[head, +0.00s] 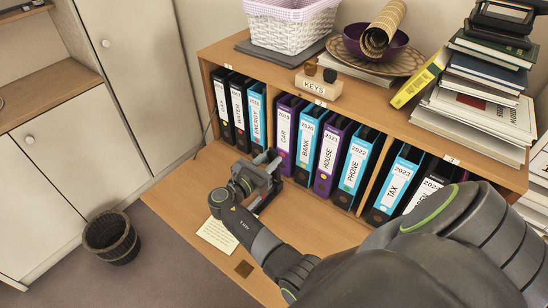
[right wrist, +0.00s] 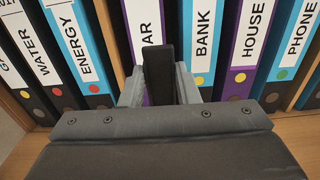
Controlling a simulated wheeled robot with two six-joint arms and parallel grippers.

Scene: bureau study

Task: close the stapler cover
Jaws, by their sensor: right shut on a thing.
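My right gripper (head: 264,168) is over the desk, in front of the row of binders. In the right wrist view its two fingers (right wrist: 159,88) are shut on a dark upright piece (right wrist: 158,72), which looks like the raised stapler cover. The gripper hides most of the stapler in the head view; a dark, narrow part of it (head: 262,203) shows on the desk beside the wrist. The hinge and the base cannot be made out clearly. My left gripper is not in view.
Several binders (head: 306,139) stand in the shelf just behind the gripper. A handwritten note (head: 217,236) and a small brown square (head: 244,268) lie on the desk (head: 185,190). A KEYS block (head: 318,85), a basket (head: 290,28) and books stand on top. The desk's left part is clear.

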